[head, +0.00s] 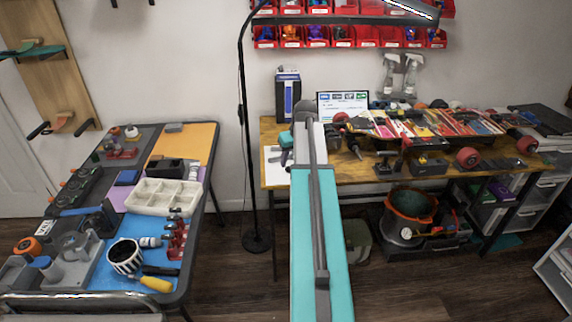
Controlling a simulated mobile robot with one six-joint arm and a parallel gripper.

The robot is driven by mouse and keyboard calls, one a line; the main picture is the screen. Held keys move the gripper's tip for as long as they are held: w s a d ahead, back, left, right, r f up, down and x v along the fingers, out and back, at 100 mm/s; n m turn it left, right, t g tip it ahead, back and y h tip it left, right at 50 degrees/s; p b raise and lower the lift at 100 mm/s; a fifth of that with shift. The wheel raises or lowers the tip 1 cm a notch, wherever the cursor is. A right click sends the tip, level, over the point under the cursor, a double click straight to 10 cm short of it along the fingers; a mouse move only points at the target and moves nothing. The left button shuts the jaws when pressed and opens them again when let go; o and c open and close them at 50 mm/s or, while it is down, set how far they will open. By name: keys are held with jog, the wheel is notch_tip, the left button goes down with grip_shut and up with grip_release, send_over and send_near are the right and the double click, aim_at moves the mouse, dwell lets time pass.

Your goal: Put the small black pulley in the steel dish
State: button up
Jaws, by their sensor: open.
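I cannot pick out the small black pulley for certain; small dark parts on the left table are too small to tell apart. No steel dish is clear either. A round greyish, shiny piece (75,245) sits on a grey block at the left table's front, but I cannot tell whether it is a dish. My teal and grey arm (318,240) rises through the middle of the head view and covers part of the wooden bench. My gripper's fingers cannot be made out.
The left table (187,278) holds a white compartment tray (148,205), a striped cup (124,256), a yellow-handled tool (155,284) and several red parts (176,240). A black lamp pole (245,150) stands between it and the cluttered wooden bench (361,178). A bucket (405,230) sits under the bench.

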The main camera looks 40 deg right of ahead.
jog(key=d+r, duration=0.1)
jog(key=r, duration=0.1)
jog(key=d+r, duration=0.1)
jog(key=shift+s+d+r, duration=0.15)
jog(key=shift+d+r, duration=0.05)
jog(key=shift+r, duration=0.2)
jog(key=shift+f, duration=0.1)
jog(key=p, duration=0.1)
send_near(289, 171)
jog(key=shift+a+f, duration=0.2)
jog(key=shift+f, duration=0.5)
jog(key=shift+p+x, duration=0.85)
jog(key=shift+x, duration=1.1)
jog(key=shift+w+d+f, duration=0.2)
jog(key=shift+w+f, duration=0.2)
jog(key=shift+f, duration=0.15)
